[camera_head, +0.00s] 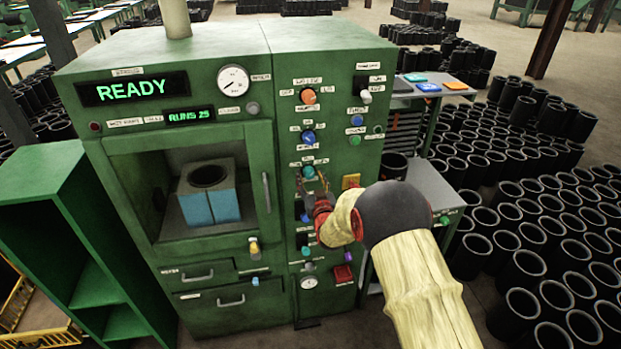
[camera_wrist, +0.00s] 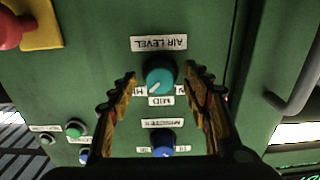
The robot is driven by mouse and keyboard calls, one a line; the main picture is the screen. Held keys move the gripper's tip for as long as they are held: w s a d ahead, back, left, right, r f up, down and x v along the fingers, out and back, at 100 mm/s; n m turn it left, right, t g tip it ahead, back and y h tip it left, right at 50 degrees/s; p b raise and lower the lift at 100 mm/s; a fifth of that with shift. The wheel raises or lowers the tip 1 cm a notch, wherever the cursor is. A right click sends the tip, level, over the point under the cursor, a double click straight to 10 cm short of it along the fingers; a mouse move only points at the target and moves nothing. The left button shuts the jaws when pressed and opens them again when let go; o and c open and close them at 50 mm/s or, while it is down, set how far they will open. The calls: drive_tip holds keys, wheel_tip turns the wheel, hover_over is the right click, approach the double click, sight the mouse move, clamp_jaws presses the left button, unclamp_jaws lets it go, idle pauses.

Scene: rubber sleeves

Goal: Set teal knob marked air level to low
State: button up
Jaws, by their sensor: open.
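The teal knob (camera_wrist: 160,73) sits on the green panel under an AIR LEVEL label that appears upside down in the wrist view. Its white pointer line slants to the lower left, toward the label that reads HI. The MID label is just below the knob; the label at the right is mostly hidden by a finger. My gripper (camera_wrist: 161,78) is open, with one fingertip on each side of the knob and visible gaps. Contact is not seen. In the head view the teal knob (camera_head: 308,172) shows just above my gripper (camera_head: 315,187).
A blue knob (camera_wrist: 162,142) lies close below the teal one in the wrist view. A red button on a yellow plate (camera_wrist: 42,22) is at the upper left. A grey handle (camera_wrist: 300,85) is at the right. The machine display (camera_head: 132,90) reads READY.

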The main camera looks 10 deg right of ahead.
drive_tip(key=shift+w, duration=0.2)
drive_tip(key=shift+c, duration=0.5)
drive_tip(key=c, duration=1.1)
